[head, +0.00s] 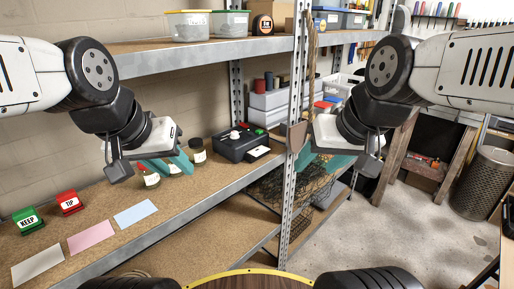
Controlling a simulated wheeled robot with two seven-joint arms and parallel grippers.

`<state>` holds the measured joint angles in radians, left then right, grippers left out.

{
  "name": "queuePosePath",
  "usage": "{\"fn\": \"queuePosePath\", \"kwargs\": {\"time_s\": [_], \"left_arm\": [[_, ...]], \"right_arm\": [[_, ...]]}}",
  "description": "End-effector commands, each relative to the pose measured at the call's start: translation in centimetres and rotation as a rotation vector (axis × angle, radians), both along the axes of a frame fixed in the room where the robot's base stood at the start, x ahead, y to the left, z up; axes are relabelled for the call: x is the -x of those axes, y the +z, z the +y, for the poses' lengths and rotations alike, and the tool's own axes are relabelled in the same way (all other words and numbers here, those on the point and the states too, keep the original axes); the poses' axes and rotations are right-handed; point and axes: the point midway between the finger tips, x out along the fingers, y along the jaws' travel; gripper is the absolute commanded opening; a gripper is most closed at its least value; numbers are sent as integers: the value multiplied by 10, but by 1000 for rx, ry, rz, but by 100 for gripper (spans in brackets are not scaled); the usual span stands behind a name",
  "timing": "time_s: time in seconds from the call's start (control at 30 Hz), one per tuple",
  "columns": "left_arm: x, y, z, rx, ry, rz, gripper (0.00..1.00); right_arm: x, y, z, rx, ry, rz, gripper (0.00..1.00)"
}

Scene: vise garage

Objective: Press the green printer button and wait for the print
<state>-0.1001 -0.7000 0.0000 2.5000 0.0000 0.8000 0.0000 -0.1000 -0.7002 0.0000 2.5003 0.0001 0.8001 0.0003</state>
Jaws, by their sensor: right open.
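A dark box-shaped device, apparently the printer (238,145), stands on the middle shelf against the wall. A small green button (259,131) shows on its top right, and a white slip or label (257,153) at its front right. White knob-like parts sit on its top. My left gripper (168,168) is left of the printer, apart from it, with its teal fingers spread in front of some jars; it appears empty. My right gripper (334,163) is right of the printer, beyond the shelf post, open and with nothing visible in its fingers.
Jars (197,150) stand between my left gripper and the printer. A green KEEP block (27,220), a red TIP block (68,202) and white, pink and blue cards lie on the left shelf. A metal post (294,130) rises right of the printer. An upper shelf (200,55) hangs above.

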Motion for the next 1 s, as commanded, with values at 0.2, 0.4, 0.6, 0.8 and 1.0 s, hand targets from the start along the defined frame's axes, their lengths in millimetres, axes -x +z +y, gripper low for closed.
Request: {"fn": "queuePosePath", "kwargs": {"time_s": [0.2,0.4,0.6,0.8,1.0], "left_arm": [[0,0,0,0,0,0,36],[0,0,0,0,0,0,36],[0,0,0,0,0,0,36],[0,0,0,0,0,0,36],[0,0,0,0,0,0,36]], "right_arm": [[0,0,0,0,0,0,30],[0,0,0,0,0,0,0],[0,0,0,0,0,0,0],[0,0,0,0,0,0,0],[0,0,0,0,0,0,0]]}}
